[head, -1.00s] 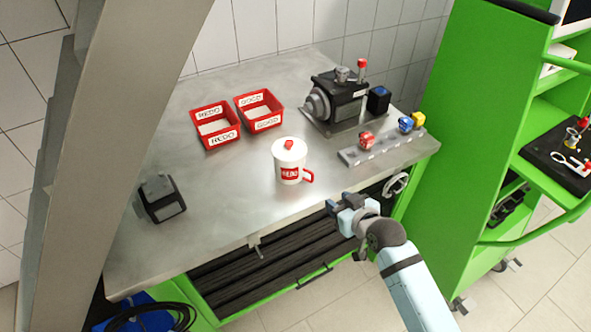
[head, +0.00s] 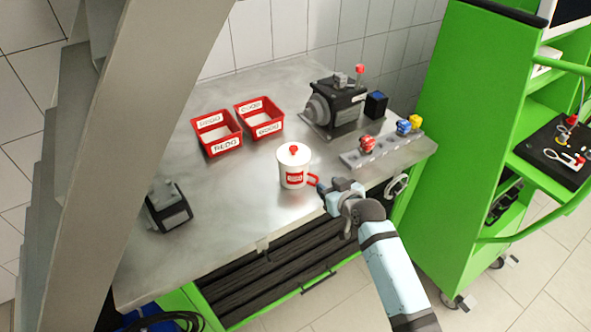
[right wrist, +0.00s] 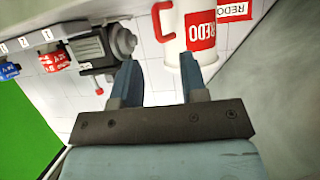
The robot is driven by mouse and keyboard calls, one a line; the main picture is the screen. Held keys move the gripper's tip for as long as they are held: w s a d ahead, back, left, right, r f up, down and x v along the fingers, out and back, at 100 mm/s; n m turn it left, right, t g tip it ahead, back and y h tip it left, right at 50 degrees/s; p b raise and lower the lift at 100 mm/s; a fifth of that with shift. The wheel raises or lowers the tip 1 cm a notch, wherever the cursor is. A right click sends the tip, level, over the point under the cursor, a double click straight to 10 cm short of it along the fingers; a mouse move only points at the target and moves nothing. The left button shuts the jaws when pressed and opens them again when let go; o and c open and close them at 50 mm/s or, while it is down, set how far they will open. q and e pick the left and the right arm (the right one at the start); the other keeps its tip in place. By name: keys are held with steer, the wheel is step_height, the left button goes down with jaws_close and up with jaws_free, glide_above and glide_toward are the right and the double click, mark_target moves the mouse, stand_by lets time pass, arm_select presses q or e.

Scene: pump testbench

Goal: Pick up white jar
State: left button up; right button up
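The white jar (head: 293,170) is mug-shaped, with a red REDO label, a red handle and a lid with a red knob. It stands upright on the metal workbench (head: 240,190) near its front edge. My right gripper (head: 331,188) is just right of the jar, near the handle. In the right wrist view the jar (right wrist: 183,40) shows beyond the fingers of the right gripper (right wrist: 158,80), which are apart with nothing seen held between them. Whether a finger touches the handle cannot be told. My left gripper does not show.
Two red bins (head: 217,132) (head: 259,118) stand behind the jar. A dark pump (head: 335,105) and a rail with colored valves (head: 380,148) are at the back right. A dark block (head: 168,207) is at left. A green cart (head: 465,140) stands right of the bench.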

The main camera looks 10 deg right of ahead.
mark_target(318, 180)
steer(key=p+x, duration=0.1)
steer(key=x, duration=0.4)
steer(key=shift+w+f, duration=0.2)
steer(key=shift+f, duration=0.1)
steer(key=shift+s, duration=0.1)
steer(key=shift+c, duration=0.5)
jaws_close()
steer(key=shift+r, duration=0.1)
